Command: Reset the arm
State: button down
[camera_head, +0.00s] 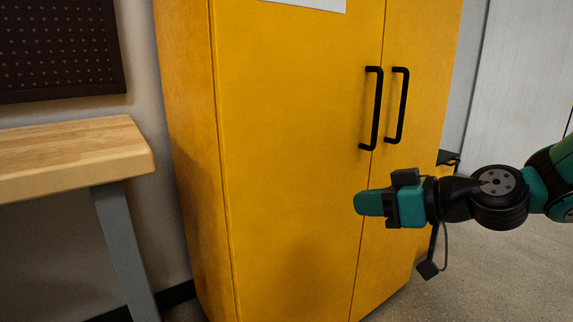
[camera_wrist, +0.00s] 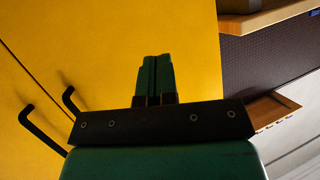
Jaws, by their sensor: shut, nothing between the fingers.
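My gripper (camera_head: 368,203) is teal and black and reaches in from the right in the head view, in front of the yellow cabinet (camera_head: 290,130). In the wrist view its two teal fingers (camera_wrist: 155,78) are together with nothing between them. The cabinet's two doors are closed, and two black handles (camera_head: 372,108) stand side by side above my gripper. The handles also show at the lower left of the wrist view (camera_wrist: 42,130). I cannot tell whether the fingertips touch the cabinet.
A wooden workbench (camera_head: 70,155) with a grey leg (camera_head: 125,250) stands left of the cabinet. A dark pegboard (camera_head: 60,45) hangs on the wall above it. Bare grey floor (camera_head: 500,270) lies to the right, below my arm.

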jog(key=s+a+g+h+p, duration=0.15)
jog(key=s+a+g, duration=0.3)
jog(key=s, duration=0.65)
jog(key=s+d+r+m+g+h+p, duration=0.2)
jog(key=s+d+g+h+p, duration=0.25)
jog(key=s, duration=0.65)
notch_tip(320, 180, up, 37)
jog(key=h+p, duration=0.1)
jog(key=p, duration=3.4)
jog(key=shift+w+f, duration=0.2)
jog(key=shift+w, duration=0.05)
